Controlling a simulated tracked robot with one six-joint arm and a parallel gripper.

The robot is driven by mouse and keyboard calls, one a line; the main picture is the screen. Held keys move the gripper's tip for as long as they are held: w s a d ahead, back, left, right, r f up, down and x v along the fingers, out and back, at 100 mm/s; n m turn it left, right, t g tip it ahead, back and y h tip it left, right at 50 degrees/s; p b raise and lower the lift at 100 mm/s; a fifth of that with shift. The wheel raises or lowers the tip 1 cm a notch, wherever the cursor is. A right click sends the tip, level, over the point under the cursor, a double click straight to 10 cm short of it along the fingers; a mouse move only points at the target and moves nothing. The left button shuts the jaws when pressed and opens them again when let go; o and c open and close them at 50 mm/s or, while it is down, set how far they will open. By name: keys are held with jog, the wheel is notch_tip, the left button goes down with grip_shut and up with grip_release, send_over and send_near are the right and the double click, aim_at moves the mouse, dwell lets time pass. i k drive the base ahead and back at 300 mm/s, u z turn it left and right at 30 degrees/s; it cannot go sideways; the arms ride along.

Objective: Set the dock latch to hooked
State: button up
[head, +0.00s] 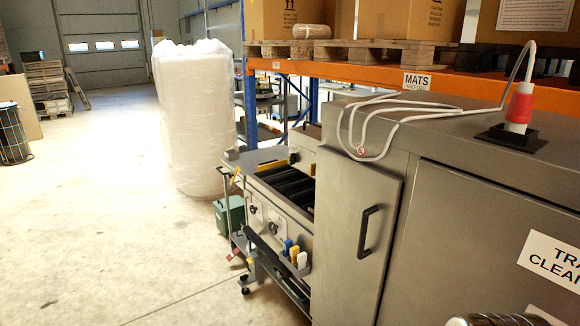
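No part in the head view can be made out for certain as the dock latch. A steel cart or unit with dark rollers (290,187) stands against the left side of the grey tray cleaner cabinet (470,215). Small yellow parts (293,157) show at its upper back edge, and a handle with a yellow part (236,176) is at its left end. The tray cleaner's tall narrow front panel has a black handle (367,232). The place where the cart meets the cabinet is partly hidden behind this panel.
A red plug (519,107) with a looped white cable (400,112) is on the cabinet top. A tall plastic-wrapped stack (193,115) stands behind the cart, and a green bin (229,215) beside it. An orange rack (375,75) is behind.

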aim_at(237, 169)
jog(key=u, duration=0.4)
jog(key=i, duration=1.1)
jog(key=u, duration=0.95)
jog(key=i, duration=2.25)
